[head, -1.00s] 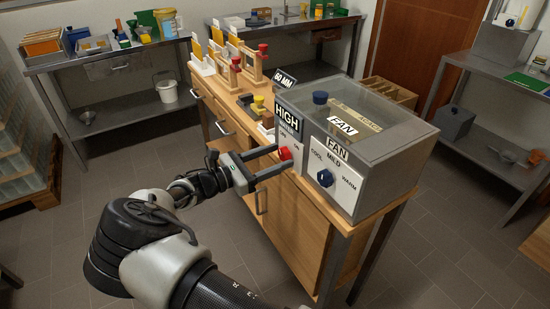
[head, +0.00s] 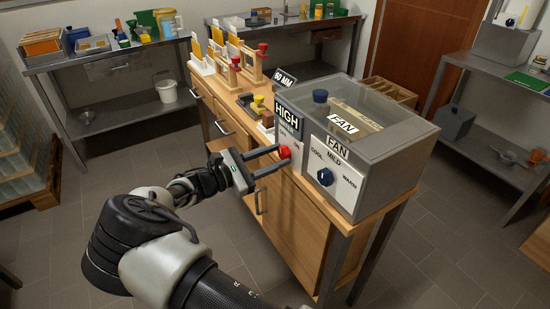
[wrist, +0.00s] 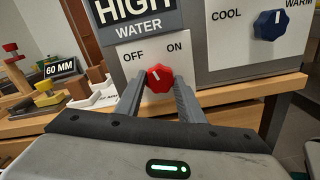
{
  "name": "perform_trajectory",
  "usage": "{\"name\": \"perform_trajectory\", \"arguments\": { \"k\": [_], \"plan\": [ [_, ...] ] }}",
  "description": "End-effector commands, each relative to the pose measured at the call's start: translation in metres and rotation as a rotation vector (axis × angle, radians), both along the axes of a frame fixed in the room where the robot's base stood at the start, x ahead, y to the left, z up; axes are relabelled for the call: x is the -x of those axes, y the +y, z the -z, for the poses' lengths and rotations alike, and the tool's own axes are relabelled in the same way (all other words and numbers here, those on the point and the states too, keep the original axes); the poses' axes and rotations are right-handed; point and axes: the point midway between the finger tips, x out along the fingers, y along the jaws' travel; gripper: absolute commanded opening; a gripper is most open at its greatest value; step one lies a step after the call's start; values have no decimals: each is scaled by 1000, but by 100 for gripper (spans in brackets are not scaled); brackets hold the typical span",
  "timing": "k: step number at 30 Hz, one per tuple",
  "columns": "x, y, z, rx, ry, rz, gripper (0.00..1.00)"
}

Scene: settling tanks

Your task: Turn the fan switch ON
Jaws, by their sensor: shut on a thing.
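The red knob (head: 284,152) sits on a white panel below the "HIGH WATER" sign, with OFF on its left and ON on its right. In the wrist view the knob (wrist: 160,78) has a white mark that seems to point up, leaning toward OFF. My gripper (head: 283,154) is shut on this knob, with one finger on each side of it. A blue knob (head: 325,177) sits to the right on a panel under the "FAN" label, marked COOL, MILD and WARM; it also shows in the wrist view (wrist: 270,25). My gripper is not touching the blue knob.
The panels are on the front of a grey box (head: 385,155) with a clear top, standing on a wooden cabinet (head: 300,235). Wooden frames (head: 250,65) and small blocks stand left of it. Side benches line the room; floor in front is open.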

Motion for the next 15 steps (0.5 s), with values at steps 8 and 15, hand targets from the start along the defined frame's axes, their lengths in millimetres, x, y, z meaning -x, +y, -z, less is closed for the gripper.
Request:
{"name": "perform_trajectory", "arguments": {
  "k": [8, 15],
  "plan": [
    [1, 0, 2, -147, -217, 0, 13],
    [1, 0, 3, -275, -404, -1, 13]
  ]
}}
